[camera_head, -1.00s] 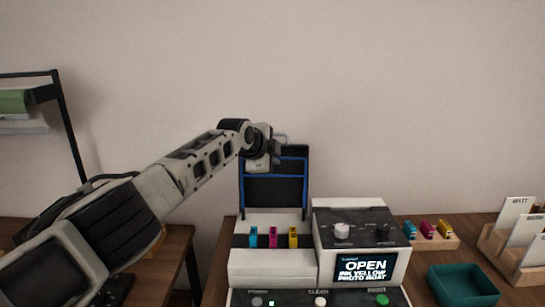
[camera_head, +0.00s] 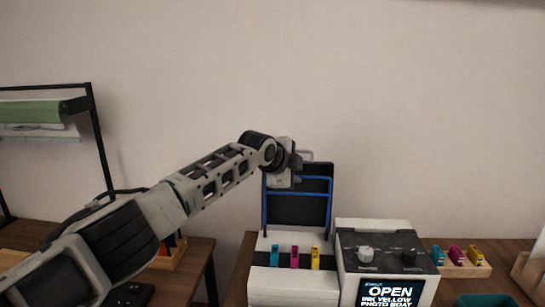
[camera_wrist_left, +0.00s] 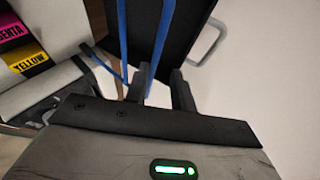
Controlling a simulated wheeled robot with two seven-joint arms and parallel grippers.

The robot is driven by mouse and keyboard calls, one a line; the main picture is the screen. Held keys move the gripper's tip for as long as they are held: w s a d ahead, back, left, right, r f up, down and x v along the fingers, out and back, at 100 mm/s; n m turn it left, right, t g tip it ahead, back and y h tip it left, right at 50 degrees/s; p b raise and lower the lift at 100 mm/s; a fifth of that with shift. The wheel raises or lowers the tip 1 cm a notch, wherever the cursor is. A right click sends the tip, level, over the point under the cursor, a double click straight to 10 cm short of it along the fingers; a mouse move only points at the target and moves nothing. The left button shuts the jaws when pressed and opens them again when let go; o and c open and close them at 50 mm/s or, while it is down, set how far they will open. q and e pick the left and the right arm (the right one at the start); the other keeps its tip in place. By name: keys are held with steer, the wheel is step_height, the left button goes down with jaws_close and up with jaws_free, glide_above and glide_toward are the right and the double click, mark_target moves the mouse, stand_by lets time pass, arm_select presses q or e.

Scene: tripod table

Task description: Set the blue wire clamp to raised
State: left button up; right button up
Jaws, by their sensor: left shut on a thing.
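The blue wire clamp (camera_head: 298,193) stands upright against the black lid panel (camera_head: 299,209) at the back of the printer-like machine. My left gripper (camera_head: 295,163) is at the clamp's upper left, beside the panel's top edge. In the left wrist view my left gripper's dark fingers (camera_wrist_left: 160,90) are on either side of the blue wire (camera_wrist_left: 158,58), shut on it. The exact contact is partly hidden by the fingers. My right gripper is in neither view.
Cyan, magenta and yellow cartridges (camera_head: 295,257) sit in the machine's front. A control box (camera_head: 388,240) with knobs and a screen reading OPEN stands to its right. More cartridges (camera_head: 457,256) sit in a wooden holder further right. A metal rack (camera_head: 95,140) stands at left.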

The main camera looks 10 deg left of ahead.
arm_select(q)
steer(key=b+v, duration=0.2)
steer(key=v, duration=1.2)
steer(key=shift+s+r, duration=0.1)
steer(key=s+d+f+n+g, duration=0.25)
steer(key=s+f, duration=0.55)
steer(key=f, duration=0.4)
steer(key=s+d+f+n+g, duration=0.1)
steer(key=s+f+n, duration=0.3)
steer(key=s+f, duration=0.65)
steer(key=s+a+f+n+g+y, duration=0.1)
steer(key=s+a+f+n+y, duration=0.1)
steer(key=s+a+f+n, duration=0.4)
steer(key=s+a+f+n+g+y, duration=0.1)
steer(key=s+a+f+n, duration=0.2)
steer(key=s, duration=0.6)
steer(key=s+a+f+n+g+y, duration=0.1)
steer(key=s+a+f+n+y, duration=0.2)
steer(key=s+a, duration=0.35)
steer(key=w+d+f+m+t+h, duration=0.1)
steer(key=w+d+f+t+h, duration=0.3)
steer(key=w+d+f+t, duration=0.1)
step_height(320, 180, down, 2)
steer(key=shift+w+d+f+t, duration=0.25)
steer(key=shift+d+t, duration=0.4)
steer(key=shift+t, duration=0.2)
